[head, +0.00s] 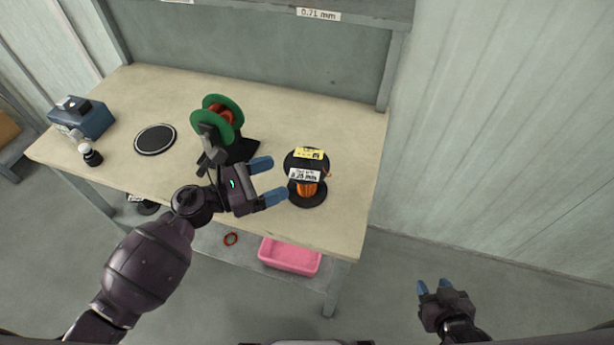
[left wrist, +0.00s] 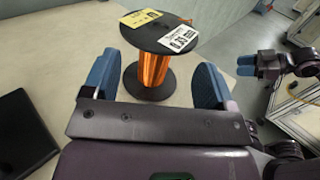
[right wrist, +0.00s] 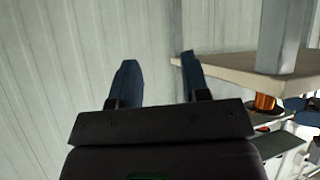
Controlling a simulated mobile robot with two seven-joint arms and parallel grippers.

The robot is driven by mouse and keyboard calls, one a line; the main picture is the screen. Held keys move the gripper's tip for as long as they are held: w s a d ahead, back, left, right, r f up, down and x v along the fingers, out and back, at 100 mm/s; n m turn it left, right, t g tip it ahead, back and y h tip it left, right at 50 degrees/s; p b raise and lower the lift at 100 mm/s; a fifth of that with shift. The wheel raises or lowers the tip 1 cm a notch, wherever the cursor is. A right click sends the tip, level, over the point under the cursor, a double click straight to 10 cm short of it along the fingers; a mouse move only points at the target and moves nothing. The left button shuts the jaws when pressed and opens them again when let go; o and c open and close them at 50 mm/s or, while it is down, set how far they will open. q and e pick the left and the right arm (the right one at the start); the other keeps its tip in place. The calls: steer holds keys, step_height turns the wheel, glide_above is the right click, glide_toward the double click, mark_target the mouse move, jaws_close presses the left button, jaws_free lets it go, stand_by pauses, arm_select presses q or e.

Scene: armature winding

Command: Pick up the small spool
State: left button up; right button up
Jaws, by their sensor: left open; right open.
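The small spool (head: 307,188) stands upright on the right part of the workbench. It has black flanges, orange copper wire and a yellow and a white label on top. My left gripper (head: 272,181) is open just left of it, its blue fingers pointing toward it. In the left wrist view the spool (left wrist: 154,68) stands beyond and between the open fingers, apart from them. My right gripper (head: 434,286) is open and empty, low and off the bench to the right. In the right wrist view part of a copper-wound spool (right wrist: 265,102) shows at the right.
A black round disc (head: 155,139) and a blue box (head: 82,118) lie further left on the workbench (head: 345,215). A pink bin (head: 290,257) is on the shelf below.

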mark_target(304, 180)
arm_select(q)
step_height(304, 180, down, 3)
steer(key=shift+f+b, duration=0.2)
steer(key=shift+b, duration=0.1)
steer(key=shift+w+d+f, duration=0.1)
steer(key=shift+d+f, duration=0.2)
steer(key=shift+f, duration=0.3)
steer(key=shift+w+d, duration=0.1)
steer(key=shift+d, duration=0.05)
steer(key=shift+w+d, duration=0.2)
steer(key=shift+d, duration=0.3)
steer(key=x, duration=0.4)
steer(key=shift+w+d, duration=0.15)
steer(key=shift+d, duration=0.15)
steer(key=shift+w+d+p, duration=0.15)
steer(key=shift+d+p, duration=0.15)
steer(key=shift+d, duration=0.1)
arm_select(e)
steer(key=shift+w+d+f, duration=0.1)
